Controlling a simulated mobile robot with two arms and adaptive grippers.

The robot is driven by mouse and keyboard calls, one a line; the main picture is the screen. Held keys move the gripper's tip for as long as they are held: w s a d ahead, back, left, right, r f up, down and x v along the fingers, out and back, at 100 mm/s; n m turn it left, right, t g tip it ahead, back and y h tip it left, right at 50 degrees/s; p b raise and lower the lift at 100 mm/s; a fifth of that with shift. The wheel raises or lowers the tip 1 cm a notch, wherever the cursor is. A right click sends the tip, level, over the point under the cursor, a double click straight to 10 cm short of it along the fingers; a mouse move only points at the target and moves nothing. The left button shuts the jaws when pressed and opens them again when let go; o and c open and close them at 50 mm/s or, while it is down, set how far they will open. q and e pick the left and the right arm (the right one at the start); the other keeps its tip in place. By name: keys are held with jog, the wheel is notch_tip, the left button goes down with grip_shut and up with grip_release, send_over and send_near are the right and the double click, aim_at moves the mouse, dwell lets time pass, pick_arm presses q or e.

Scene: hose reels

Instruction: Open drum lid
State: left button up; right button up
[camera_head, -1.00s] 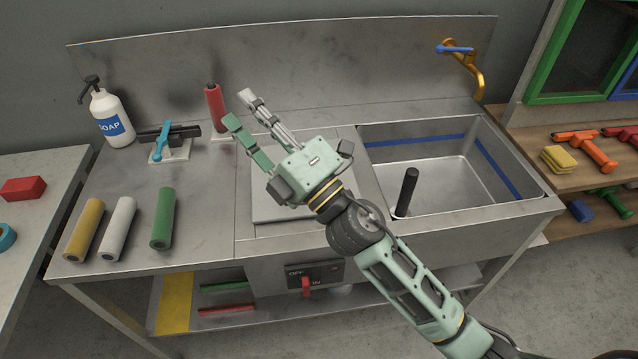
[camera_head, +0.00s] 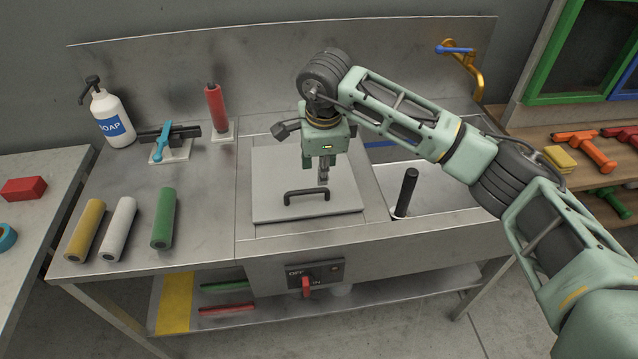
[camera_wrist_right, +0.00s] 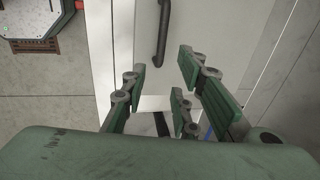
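The drum lid (camera_head: 275,205) is a flat, light grey square plate lying closed in the worktop left of the sink. A black bar handle (camera_head: 306,196) stands on its front part. My right gripper (camera_head: 323,180) points down over the lid, just behind the handle and apart from it. In the right wrist view its green fingers (camera_wrist_right: 163,90) are spread with nothing between them. The handle (camera_wrist_right: 162,35) shows there beyond the fingertips, near the top. My left gripper is not in view.
Yellow, white and green rollers (camera_head: 163,218) lie left of the lid. A red roller (camera_head: 215,108) stands upright behind it. A black upright cylinder (camera_head: 406,192) stands at the sink's left side. An OFF/ON switch panel (camera_head: 315,274) is on the front below.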

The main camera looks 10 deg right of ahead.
aim_at(319, 190)
jog(key=f, duration=0.2)
jog(key=w+f+p, duration=0.1)
jog(key=f, duration=0.4)
jog(key=shift+w+a+p, duration=0.1)
jog(key=shift+w+p, duration=0.05)
jog(key=shift+p, duration=0.15)
jog(key=shift+c, duration=0.4)
grip_shut()
